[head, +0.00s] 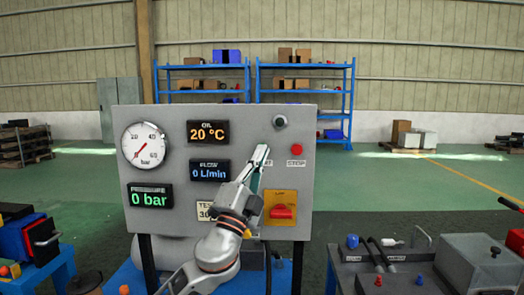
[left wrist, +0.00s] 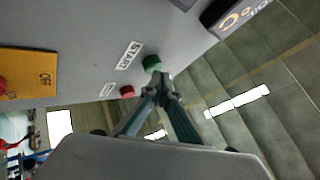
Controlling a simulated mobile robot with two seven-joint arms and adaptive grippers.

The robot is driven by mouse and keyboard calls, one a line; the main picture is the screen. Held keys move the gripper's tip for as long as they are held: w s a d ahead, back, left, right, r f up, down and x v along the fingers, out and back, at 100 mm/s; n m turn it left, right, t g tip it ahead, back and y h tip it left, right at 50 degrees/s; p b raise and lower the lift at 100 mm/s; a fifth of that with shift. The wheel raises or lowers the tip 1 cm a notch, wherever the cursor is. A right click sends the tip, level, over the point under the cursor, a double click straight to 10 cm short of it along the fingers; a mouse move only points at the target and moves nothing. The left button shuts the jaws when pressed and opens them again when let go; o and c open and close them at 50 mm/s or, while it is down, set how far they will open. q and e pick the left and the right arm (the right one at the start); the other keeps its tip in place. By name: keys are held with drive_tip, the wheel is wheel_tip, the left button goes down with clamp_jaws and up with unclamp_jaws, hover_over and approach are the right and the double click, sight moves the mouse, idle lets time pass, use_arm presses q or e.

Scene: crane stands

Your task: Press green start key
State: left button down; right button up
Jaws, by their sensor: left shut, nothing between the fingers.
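The green start key (left wrist: 152,63) is on the grey panel in the left wrist view, beside the white START label (left wrist: 128,55). In the head view my left gripper hides the key. My left gripper (head: 261,153) is shut and empty, its fingers pointing up at the panel (head: 240,125). In the left wrist view its fingertips (left wrist: 161,84) are close together just below the key. I cannot tell whether they touch it. The red stop button (head: 296,150) is to the right in the head view. My right gripper is not in view.
The panel also bears a round dial (head: 143,146), a flow display (head: 210,170) reading 0 L/min, and a red switch on a yellow plate (head: 281,196). A dark knob (head: 280,121) is above the start area. A tool bench (head: 375,255) stands at the right.

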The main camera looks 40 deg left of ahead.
use_arm(q)
drive_tip(key=shift+w+a, duration=0.3)
drive_tip(key=shift+w, duration=0.15)
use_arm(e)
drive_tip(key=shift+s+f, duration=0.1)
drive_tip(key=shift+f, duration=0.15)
use_arm(q)
drive_tip(key=shift+s+d, duration=0.1)
drive_tip(key=shift+s, duration=0.05)
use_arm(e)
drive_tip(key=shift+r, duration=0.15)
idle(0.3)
use_arm(q)
drive_tip(key=shift+s+d, duration=0.4)
drive_tip(key=shift+s, duration=0.3)
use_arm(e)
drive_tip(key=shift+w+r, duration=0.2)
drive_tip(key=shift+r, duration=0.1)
